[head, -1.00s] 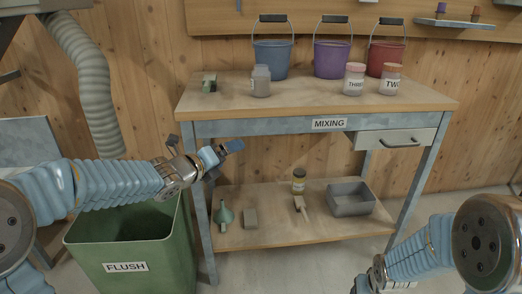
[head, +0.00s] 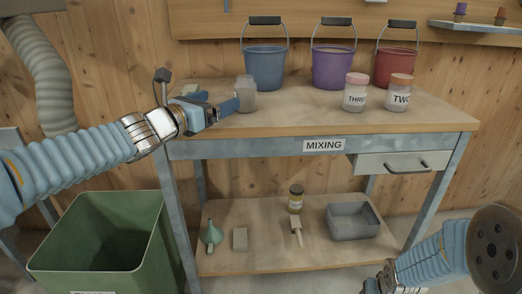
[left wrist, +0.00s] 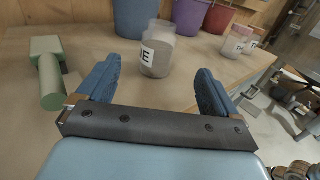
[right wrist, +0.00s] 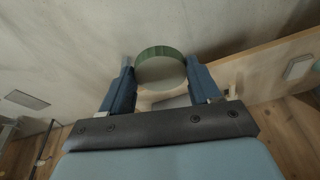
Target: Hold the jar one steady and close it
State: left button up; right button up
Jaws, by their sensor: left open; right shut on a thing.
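Jar one (head: 245,96) stands upright and lidless at the left of the mixing table. In the left wrist view the jar (left wrist: 160,56) lies just beyond and between my fingers, part of its label showing. My left gripper (head: 222,106) is open beside the jar and does not hold it. My right gripper (right wrist: 160,82) is shut on a round lid (right wrist: 160,66) with a green ribbed rim. In the head view the right hand is at the bottom edge and the lid is out of sight.
Jar three (head: 356,97), with a pink lid, and jar two (head: 398,97), with an orange lid, stand to the right. Blue (head: 264,68), purple (head: 333,67) and red (head: 395,65) buckets stand behind. A green tool (left wrist: 48,75) lies left of jar one.

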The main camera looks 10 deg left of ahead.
aim_at(238, 89)
pick_arm(q)
jog(key=shift+w+d, duration=0.1)
jog(key=shift+w, duration=0.15)
pick_arm(e)
jog(key=shift+w+d, duration=0.1)
jog(key=shift+w, duration=0.2)
pick_arm(q)
jog(key=shift+r, duration=0.1)
jog(key=shift+w, duration=0.1)
jog(key=p+x, duration=0.1)
jog(key=x, duration=0.5)
jog(key=shift+w+d, duration=0.15)
jog(key=shift+w, duration=0.1)
pick_arm(e)
jog(key=shift+r, duration=0.55)
pick_arm(q)
jog(key=shift+w+d+r+p, duration=0.1)
jog(key=shift+w+d+p, duration=0.1)
jog(key=shift+w+p, duration=0.15)
pick_arm(e)
jog(key=shift+r, duration=0.3)
pick_arm(q)
jog(key=p+x, duration=0.1)
jog(key=x, duration=0.2)
jog(key=shift+w, duration=0.35)
pick_arm(e)
jog(key=shift+r, duration=0.65)
pick_arm(q)
jog(key=shift+w+d, duration=0.2)
jog(key=shift+w, duration=0.15)
